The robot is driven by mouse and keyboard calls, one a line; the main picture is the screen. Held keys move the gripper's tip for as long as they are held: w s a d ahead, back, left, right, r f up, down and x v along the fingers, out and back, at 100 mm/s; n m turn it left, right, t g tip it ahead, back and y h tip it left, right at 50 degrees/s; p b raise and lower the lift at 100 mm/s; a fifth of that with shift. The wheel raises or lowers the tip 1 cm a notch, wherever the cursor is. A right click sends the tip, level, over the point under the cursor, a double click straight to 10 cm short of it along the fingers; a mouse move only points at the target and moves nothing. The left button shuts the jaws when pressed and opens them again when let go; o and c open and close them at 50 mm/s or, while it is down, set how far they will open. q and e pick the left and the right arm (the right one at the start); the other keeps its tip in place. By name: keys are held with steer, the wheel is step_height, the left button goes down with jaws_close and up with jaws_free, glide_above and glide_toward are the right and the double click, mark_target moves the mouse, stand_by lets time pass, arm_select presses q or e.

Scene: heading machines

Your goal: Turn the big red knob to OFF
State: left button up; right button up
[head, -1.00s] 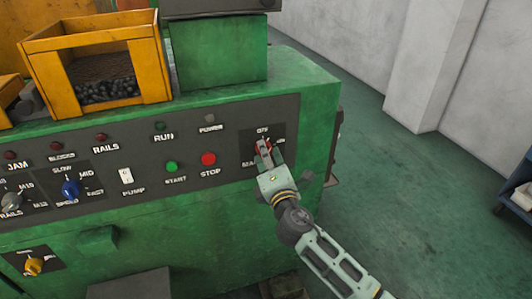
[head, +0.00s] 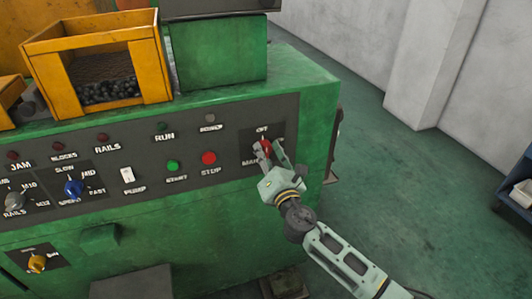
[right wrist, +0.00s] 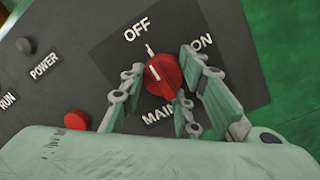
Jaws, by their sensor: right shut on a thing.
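The big red knob (head: 266,146) sits on a dark plate at the right end of the green machine's control panel. In the right wrist view the knob (right wrist: 163,76) carries a white pointer line that points up toward the plate's white tick below the word OFF. ON is printed to the right and MAIN below, partly hidden by a finger. My left gripper is not in view.
A red STOP button (head: 208,158) and green START button (head: 172,166) sit left of the knob. A blue knob (head: 73,188), a white pump switch (head: 127,174) and a yellow knob (head: 36,263) are farther left. Open floor lies right of the machine.

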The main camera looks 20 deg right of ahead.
steer(key=shift+a+r, duration=0.1)
steer(key=shift+r, duration=0.3)
steer(key=o, duration=0.8)
steer(key=shift+o, duration=1.1)
steer(key=shift+a, duration=0.1)
steer(key=shift+f, duration=0.25)
steer(key=shift+s, duration=0.25)
steer(key=s+f, duration=0.1)
steer(key=s, duration=1)
steer(key=shift+s+d+f, duration=0.15)
steer(key=shift+s+d, duration=0.05)
steer(key=shift+d, duration=0.1)
